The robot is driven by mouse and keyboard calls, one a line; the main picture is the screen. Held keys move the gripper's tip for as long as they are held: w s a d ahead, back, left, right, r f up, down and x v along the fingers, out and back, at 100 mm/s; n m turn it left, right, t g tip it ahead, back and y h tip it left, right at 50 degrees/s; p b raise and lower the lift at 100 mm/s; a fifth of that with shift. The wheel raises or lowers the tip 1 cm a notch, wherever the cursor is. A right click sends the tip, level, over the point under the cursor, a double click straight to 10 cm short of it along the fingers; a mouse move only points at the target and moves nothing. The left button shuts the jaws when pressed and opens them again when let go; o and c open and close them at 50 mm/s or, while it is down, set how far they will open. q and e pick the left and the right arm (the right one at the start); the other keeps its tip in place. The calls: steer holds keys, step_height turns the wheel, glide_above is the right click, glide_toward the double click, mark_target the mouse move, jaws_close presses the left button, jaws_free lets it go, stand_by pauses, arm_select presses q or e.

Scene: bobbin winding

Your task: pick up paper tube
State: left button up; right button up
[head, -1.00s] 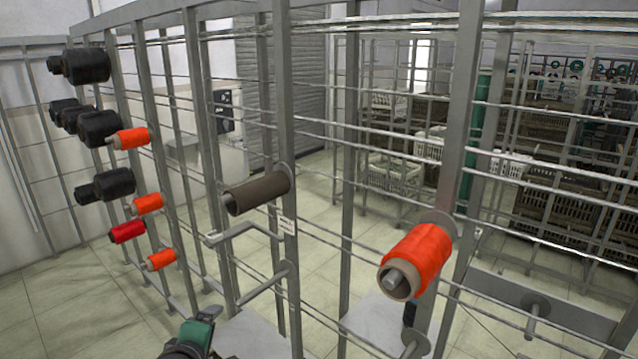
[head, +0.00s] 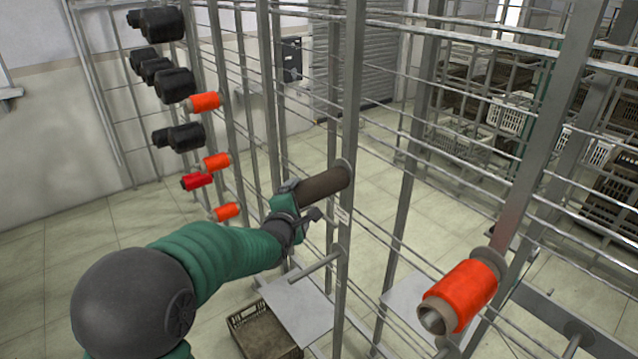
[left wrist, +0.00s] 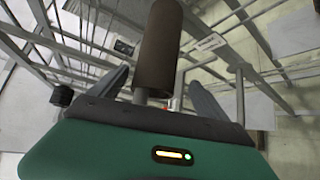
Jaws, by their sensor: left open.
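The brown paper tube (head: 326,186) sits on a peg of the metal rack, its far end against a round disc on the post. My left gripper (head: 303,200) is at the near end of the tube, open, and partly hides that end. In the left wrist view the tube (left wrist: 161,45) stands above and between the two spread dark fingers (left wrist: 158,88), with a grey peg end showing below it. I cannot tell whether any finger touches the tube. My right gripper is not in view.
An orange spool (head: 463,294) sits on a rack post at the lower right. Black spools (head: 174,85) and several orange ones hang on the rack at the left. A bare peg (head: 314,266) sticks out below the tube. A brown crate (head: 262,335) stands on the floor below.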

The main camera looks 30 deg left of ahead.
arm_select(q)
steer(key=w+p, duration=0.1)
steer(key=w+a+p, duration=0.1)
steer(key=w+p, duration=0.1)
steer(key=shift+a, duration=0.2)
steer(key=shift+w+a+f+p, duration=0.15)
steer(key=shift+w+p, duration=0.15)
steer(key=shift+w+f, duration=0.1)
steer(key=shift+f, duration=0.05)
steer(key=shift+w+f, duration=0.15)
steer(key=shift+c, duration=0.4)
steer(key=shift+c, duration=1.1)
steer(key=c, duration=1)
steer(key=shift+c, duration=1)
